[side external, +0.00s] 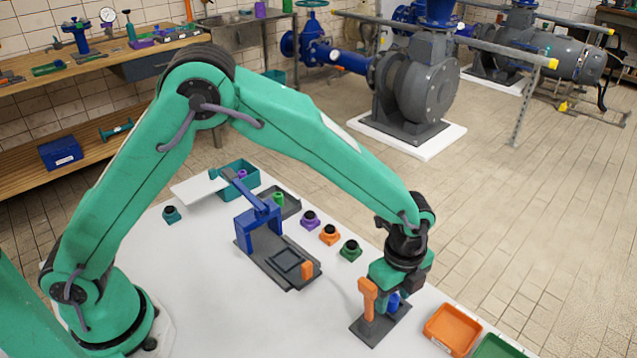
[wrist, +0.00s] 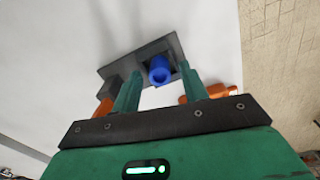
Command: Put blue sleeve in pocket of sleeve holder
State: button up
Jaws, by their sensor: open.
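The blue sleeve (side external: 393,302) stands over the dark grey plate of the sleeve holder (side external: 371,329), beside its orange post (side external: 367,298). In the wrist view the blue sleeve (wrist: 160,72) shows its round open end, against a dark square part of the holder (wrist: 110,71) that looks like the pocket. How deep the sleeve sits is hidden. My gripper (side external: 390,290) is low over the holder. In the wrist view my gripper (wrist: 158,76) is open, with one green finger on each side of the sleeve and a gap visible at the left finger.
An orange tray (side external: 453,327) and a green tray (side external: 497,347) lie right of the holder. A grey fixture with a blue clamp (side external: 260,222) stands left. Purple (side external: 310,220), orange (side external: 329,235) and green (side external: 350,250) knobbed pieces sit on the white table between.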

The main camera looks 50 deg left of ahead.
aim_at(394, 298)
notch_tip(394, 298, up, 12)
dwell(0.6)
dwell(0.4)
jog(key=shift+a, duration=0.1)
jog(key=s+a+r+n+t, duration=0.1)
jog(key=s+a+r+n, duration=0.2)
jog(key=a+r+n, duration=0.35)
jog(key=s+a+r+n+t, duration=0.1)
jog(key=s+a+r+n, duration=0.2)
jog(key=a, duration=0.6)
jog(key=s+a+r+n+t, duration=0.1)
jog(key=s+a+n+t, duration=0.2)
jog(key=s+a+n, duration=0.8)
jog(key=shift+s+a+t, duration=0.3)
jog(key=shift+s+a, duration=0.2)
jog(key=shift+s, duration=0.25)
